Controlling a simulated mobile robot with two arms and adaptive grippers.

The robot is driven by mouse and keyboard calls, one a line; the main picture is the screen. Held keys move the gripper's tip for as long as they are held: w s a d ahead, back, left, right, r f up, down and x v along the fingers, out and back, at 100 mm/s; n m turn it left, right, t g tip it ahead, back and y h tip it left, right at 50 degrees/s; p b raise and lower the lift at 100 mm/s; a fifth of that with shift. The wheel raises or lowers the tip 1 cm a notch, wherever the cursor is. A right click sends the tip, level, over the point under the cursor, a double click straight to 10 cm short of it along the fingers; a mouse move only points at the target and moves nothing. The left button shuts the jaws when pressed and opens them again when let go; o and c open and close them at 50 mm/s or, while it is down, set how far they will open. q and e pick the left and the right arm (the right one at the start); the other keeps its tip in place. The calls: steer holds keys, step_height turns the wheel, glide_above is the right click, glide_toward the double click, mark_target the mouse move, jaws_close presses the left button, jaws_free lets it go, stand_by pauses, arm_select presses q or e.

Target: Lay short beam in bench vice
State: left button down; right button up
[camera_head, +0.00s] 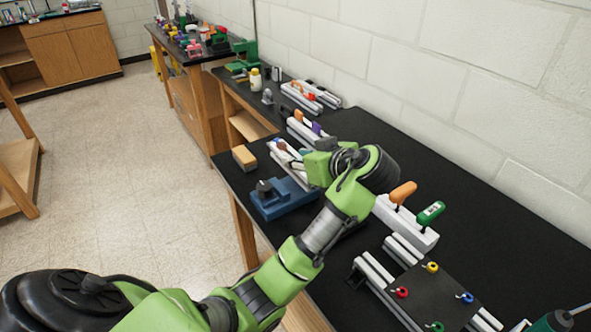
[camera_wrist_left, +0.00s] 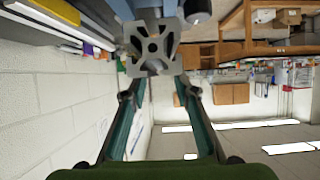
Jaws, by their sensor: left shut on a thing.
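The blue bench vice (camera_head: 283,204) stands at the front edge of the black bench, with a dark knob on its left part. My left gripper (camera_head: 294,163) is just behind and above the vice in the head view. In the left wrist view it is shut on the short beam (camera_wrist_left: 152,48), a grey metal extrusion whose slotted end face points at the camera. Part of the blue vice (camera_wrist_left: 150,8) shows just beyond the beam. I cannot tell whether beam and vice touch. In the head view the beam is mostly hidden by the gripper. My right gripper is not in view.
A wooden block (camera_head: 244,157) lies left of the vice. A white holder (camera_head: 405,222) with orange and green handled tools stands to the right. A dark plate (camera_head: 432,292) with coloured rings lies on rails nearer.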

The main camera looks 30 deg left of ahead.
arm_select(q)
steer(key=w+a+f, duration=0.1)
steer(key=w+f, duration=0.1)
steer(key=f, duration=0.1)
steer(key=a+f, duration=0.1)
steer(key=shift+w+a+f+p, duration=0.15)
steer(key=shift+w+a+p, duration=0.15)
steer(key=shift+w+p, duration=0.1)
steer(key=shift+w+a+f, duration=0.15)
steer(key=shift+w+f, duration=0.15)
steer(key=shift+f, duration=0.15)
step_height(320, 180, down, 3)
steer(key=shift+w+a+f+p, duration=0.1)
steer(key=shift+w+a+p, duration=0.05)
steer(key=shift+p, duration=0.25)
steer(key=shift+f, duration=0.2)
steer(key=shift+f+b, duration=0.55)
steer(key=shift+f, duration=0.05)
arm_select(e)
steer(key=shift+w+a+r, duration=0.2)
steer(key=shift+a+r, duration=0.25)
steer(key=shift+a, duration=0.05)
arm_select(q)
steer(key=c, duration=1.6)
jaws_free()
steer(key=shift+r, duration=0.1)
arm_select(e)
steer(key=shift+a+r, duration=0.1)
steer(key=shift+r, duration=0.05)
